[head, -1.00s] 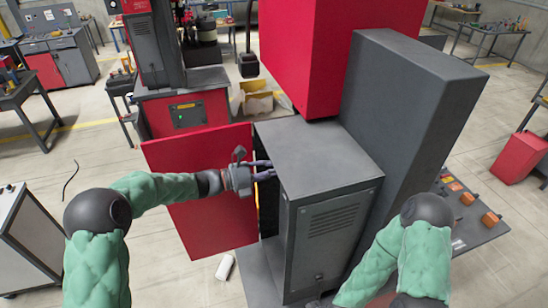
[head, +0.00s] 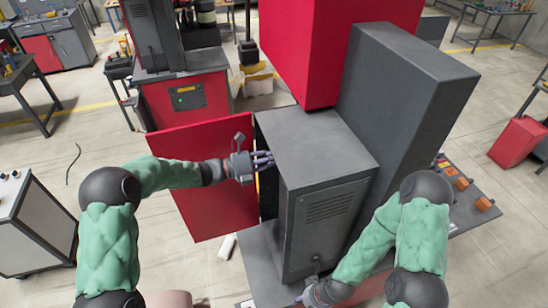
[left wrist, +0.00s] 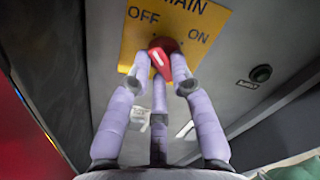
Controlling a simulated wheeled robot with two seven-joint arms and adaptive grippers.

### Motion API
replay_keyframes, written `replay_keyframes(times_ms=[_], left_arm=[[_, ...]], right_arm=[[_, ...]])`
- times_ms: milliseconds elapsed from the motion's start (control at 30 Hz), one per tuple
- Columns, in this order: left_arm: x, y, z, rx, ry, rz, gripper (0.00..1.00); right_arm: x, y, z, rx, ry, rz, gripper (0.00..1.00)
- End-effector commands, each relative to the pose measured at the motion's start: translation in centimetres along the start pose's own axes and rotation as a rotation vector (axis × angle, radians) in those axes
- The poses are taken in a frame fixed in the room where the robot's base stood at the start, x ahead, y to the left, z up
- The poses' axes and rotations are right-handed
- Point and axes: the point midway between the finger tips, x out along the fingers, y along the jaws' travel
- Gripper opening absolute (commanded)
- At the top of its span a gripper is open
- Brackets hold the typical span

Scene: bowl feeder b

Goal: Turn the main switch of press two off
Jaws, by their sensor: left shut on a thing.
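The main switch has a red handle (left wrist: 161,63) on a yellow plate (left wrist: 172,20) marked MAIN, with OFF at left and ON at right. The fingers of my left gripper (head: 265,161) are shut around the handle, which slants downward in the left wrist view; its exact setting is unclear.
A round dark button (left wrist: 261,73) sits right of the switch, and a pale tag (left wrist: 140,118) is below it. The red door stands close to my left forearm. A panel with orange parts (head: 463,183) is at the right. Open floor lies at left.

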Motion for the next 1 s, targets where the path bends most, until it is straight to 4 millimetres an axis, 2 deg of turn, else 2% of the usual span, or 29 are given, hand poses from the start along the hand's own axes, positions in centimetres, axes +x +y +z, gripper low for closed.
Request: replay_keyframes(times_ms=[67,100,167,567,733,1000], left_arm=[[0.0,0.0,0.1,-0.001,-0.002,0.001,0.00],[0.0,0.0,0.1,-0.001,-0.002,0.001,0.31],[0.0,0.0,0.1,-0.001,-0.002,0.001,0.46],[-0.4,0.0,0.1,0.000,-0.002,0.001,0.46],[-2.5,0.1,0.1,0.000,-0.003,0.002,0.46],[-7.9,0.1,0.1,-0.001,-0.004,0.003,0.46]], right_arm=[[0.0,0.0,0.0,0.000,0.000,0.000,0.46],[0.0,0.0,0.0,0.000,0.000,0.000,0.46],[0.0,0.0,0.0,0.000,0.000,0.000,0.46],[0.0,0.0,0.0,0.000,0.000,0.000,0.46],[0.0,0.0,0.0,0.000,0.000,0.000,0.46],[0.0,0.0,0.0,0.000,0.000,0.000,0.46]])
